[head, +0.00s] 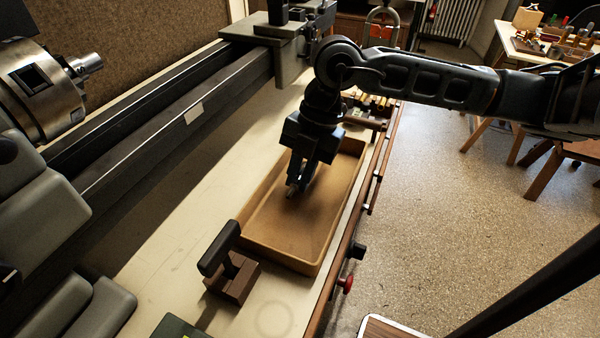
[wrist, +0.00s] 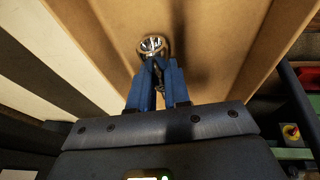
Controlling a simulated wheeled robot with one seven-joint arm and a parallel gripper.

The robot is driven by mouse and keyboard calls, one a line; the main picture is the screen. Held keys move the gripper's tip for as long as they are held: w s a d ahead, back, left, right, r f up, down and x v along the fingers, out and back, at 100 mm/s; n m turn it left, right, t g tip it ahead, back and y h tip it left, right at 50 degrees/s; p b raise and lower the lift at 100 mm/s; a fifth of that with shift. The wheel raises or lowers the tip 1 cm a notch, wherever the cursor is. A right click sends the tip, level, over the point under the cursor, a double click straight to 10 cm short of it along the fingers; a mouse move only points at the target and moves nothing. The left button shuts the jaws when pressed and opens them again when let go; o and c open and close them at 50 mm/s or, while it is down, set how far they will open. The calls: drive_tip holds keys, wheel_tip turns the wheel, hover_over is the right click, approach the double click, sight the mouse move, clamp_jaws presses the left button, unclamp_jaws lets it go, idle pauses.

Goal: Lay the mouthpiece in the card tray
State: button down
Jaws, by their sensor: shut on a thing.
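My gripper (head: 299,186) points down inside the outline of the brown card tray (head: 290,232), toward its left wall. It is shut on the silver mouthpiece (head: 291,191), which shows as a small bright bit at the fingertips. In the wrist view, the round shiny end of the mouthpiece (wrist: 152,45) sticks out beyond the blue fingers (wrist: 160,75). I cannot tell whether the mouthpiece touches the floor.
A dark block with an upright handle (head: 232,275) stands at the tray's near left corner. A lathe bed (head: 160,125) runs along the left. Several small items (head: 370,105) lie beyond the tray. A red knob (head: 345,283) sits on the bench's front edge.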

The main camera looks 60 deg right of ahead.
drive_tip(key=shift+f, duration=0.2)
drive_tip(key=c, duration=1.1)
unclamp_jaws()
drive_tip(key=shift+o, duration=0.5)
drive_tip(key=shift+o, duration=1.4)
drive_tip(key=shift+f, duration=0.1)
drive_tip(key=shift+s, duration=0.1)
drive_tip(key=shift+o, duration=1)
drive_tip(key=shift+r, duration=0.55)
drive_tip(key=shift+r+p, duration=2)
drive_tip(key=shift+r, duration=1.6)
